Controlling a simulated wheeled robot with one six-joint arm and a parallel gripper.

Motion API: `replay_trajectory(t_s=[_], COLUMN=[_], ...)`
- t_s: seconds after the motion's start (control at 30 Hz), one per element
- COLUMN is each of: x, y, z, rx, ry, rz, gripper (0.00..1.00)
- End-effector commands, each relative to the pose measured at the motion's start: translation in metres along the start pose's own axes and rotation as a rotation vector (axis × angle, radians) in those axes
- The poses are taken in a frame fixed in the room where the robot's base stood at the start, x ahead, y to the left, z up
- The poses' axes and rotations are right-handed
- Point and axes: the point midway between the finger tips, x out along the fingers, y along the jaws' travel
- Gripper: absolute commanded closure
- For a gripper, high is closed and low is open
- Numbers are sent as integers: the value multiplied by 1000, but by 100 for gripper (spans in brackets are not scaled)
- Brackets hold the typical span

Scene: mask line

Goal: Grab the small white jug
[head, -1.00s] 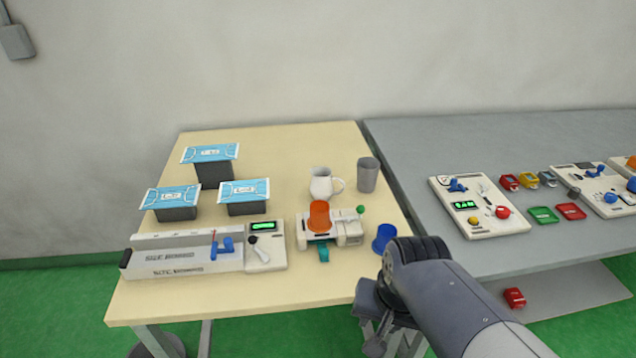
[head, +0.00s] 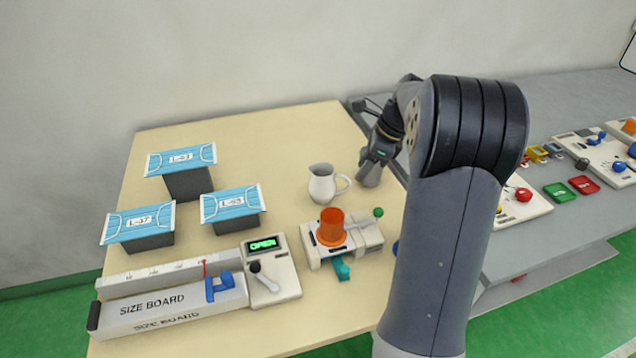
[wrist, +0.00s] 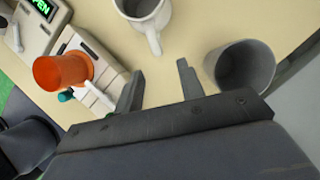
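The small white jug (head: 322,184) stands upright on the beige table, its handle toward the right, in the head view. In the wrist view the jug (wrist: 143,14) is at the top, cut off by the frame edge, with its handle pointing down toward my gripper. My gripper (wrist: 158,78) is open and empty, its two fingers apart. The jug's handle end lies just beyond the gap between the fingertips, not between them. In the head view my arm hides most of the gripper, to the right of the jug.
A grey cup (wrist: 240,68) stands right beside my right finger. An orange cup (head: 331,226) sits on a white device (head: 367,231) in front of the jug. The size board (head: 170,307) and mask boxes (head: 188,184) are to the left. A grey table (head: 596,118) adjoins at right.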

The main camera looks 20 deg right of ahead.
Motion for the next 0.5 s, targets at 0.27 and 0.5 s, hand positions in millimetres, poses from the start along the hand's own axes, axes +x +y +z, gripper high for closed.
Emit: replay_trajectory(t_s=[0.27,0.5], x=[42,64], y=[1,2], z=[1,3], rx=[-2,-4], ry=[0,1], rz=[3,4], gripper=[63,63])
